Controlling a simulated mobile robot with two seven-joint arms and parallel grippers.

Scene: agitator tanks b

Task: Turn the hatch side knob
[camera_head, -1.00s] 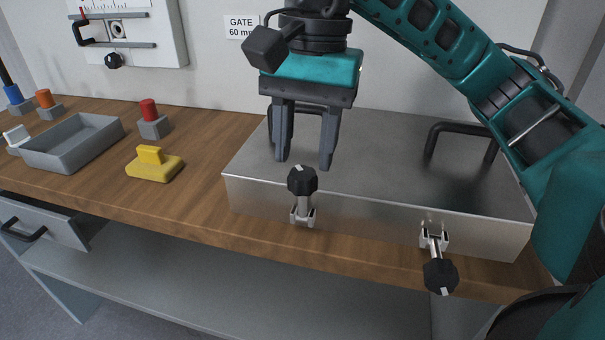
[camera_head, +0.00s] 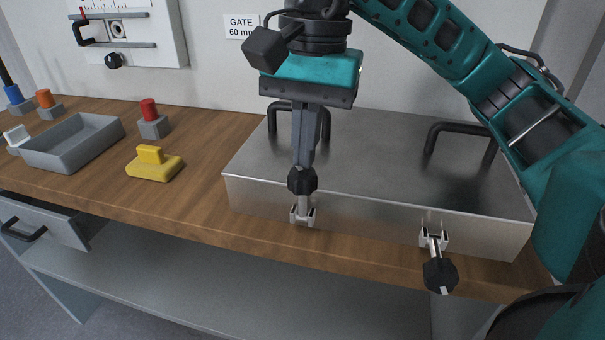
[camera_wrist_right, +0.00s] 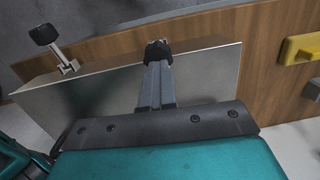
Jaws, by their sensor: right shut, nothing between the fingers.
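The hatch is a flat metal box lid (camera_head: 375,160) with two black handles on the wooden bench. On its front face are two black knobs on metal stems. The left knob (camera_head: 302,181) stands up on its stem; the right knob (camera_head: 440,275) hangs down past the bench edge. My right gripper (camera_head: 303,164) is shut and empty, fingers pointing down, right at the left knob's top. Whether it touches the knob I cannot tell. In the right wrist view the shut fingers (camera_wrist_right: 157,84) overlap the left knob (camera_wrist_right: 158,51), and the other knob (camera_wrist_right: 44,34) is clear. My left gripper is not in view.
On the bench left of the hatch are a yellow handled block (camera_head: 154,166), a red button on a grey base (camera_head: 151,121) and a grey tray (camera_head: 72,143). A drawer (camera_head: 38,222) is open below. A panel with a gauge (camera_head: 130,35) hangs on the wall.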

